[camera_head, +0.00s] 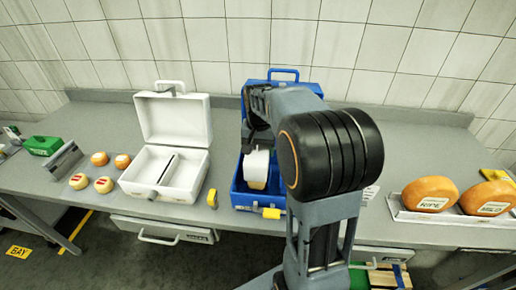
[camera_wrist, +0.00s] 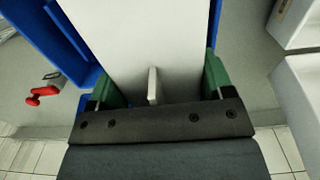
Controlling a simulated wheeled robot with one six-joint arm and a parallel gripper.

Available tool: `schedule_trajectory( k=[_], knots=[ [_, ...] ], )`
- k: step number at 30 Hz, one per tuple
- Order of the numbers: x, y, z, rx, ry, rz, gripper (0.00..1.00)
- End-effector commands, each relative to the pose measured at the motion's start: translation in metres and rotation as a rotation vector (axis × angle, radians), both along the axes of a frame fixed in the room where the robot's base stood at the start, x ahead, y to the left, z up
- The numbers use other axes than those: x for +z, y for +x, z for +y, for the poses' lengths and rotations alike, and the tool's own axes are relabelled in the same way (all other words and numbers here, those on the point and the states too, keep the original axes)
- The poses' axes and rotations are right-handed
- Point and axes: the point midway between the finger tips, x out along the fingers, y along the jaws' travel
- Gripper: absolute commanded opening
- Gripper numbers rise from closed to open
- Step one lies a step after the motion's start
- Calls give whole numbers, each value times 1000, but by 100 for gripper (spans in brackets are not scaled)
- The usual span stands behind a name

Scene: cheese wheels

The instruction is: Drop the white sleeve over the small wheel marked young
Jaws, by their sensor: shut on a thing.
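My gripper (camera_wrist: 160,88) is shut on a white sleeve (camera_wrist: 150,40), with a green fingertip on each side of it and a small upright tab on its face. In the head view the white sleeve (camera_head: 257,160) hangs inside the open blue case (camera_head: 239,198). My arm hides much of the blue case. No mark reading young is legible.
An open white case (camera_head: 133,185) stands left of the blue case. Several small orange wheels (camera_head: 99,159) lie farther left. Two big wheels marked ripe (camera_head: 430,192) and mild (camera_head: 487,197) stand on a rack at right.

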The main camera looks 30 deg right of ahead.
Motion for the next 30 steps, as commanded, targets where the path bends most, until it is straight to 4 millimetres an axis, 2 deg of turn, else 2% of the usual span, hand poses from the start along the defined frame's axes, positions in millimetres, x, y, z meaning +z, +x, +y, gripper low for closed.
schedule_trajectory(
  k=[20,21,28,30],
  knots=[
    [-9,0,0,0,0,0,55],
    [-8,0,0,0,0,0,77],
    [-8,0,0,0,0,0,99],
    [-8,0,0,0,0,0,100]
  ],
)
